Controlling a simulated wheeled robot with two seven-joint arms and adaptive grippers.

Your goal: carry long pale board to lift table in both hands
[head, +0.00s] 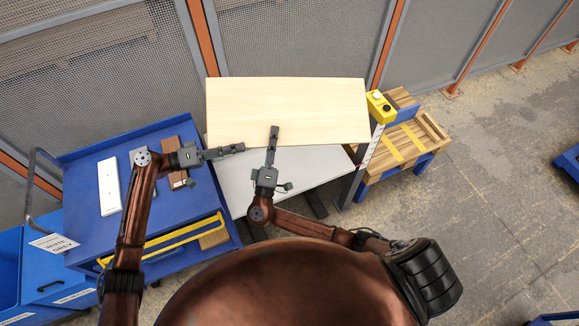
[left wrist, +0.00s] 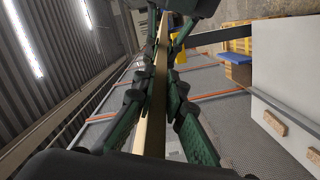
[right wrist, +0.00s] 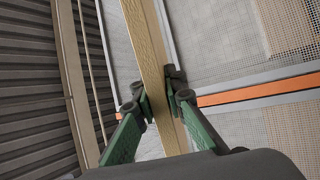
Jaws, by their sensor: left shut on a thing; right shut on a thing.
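The long pale board (head: 290,105) lies wide across the upper middle of the head view. It covers the far part of the lift table (head: 305,172) with the white-grey top; the height gap between them is hard to judge. My left gripper (head: 242,148) is shut on the board near its left end. My right gripper (head: 274,130) is shut on the board's near edge, right of the left one. In the left wrist view, the board (left wrist: 152,115) shows edge-on between the fingers. In the right wrist view, the board (right wrist: 152,50) passes between both fingers.
A blue cart (head: 85,165) at left carries a white board (head: 109,186) and a dark brown board (head: 172,145). A yellow control box (head: 380,106) tops a post at the lift table's right. Wooden pallets (head: 410,145) stand beyond it. Mesh fencing (head: 295,40) runs behind. Floor at right is open.

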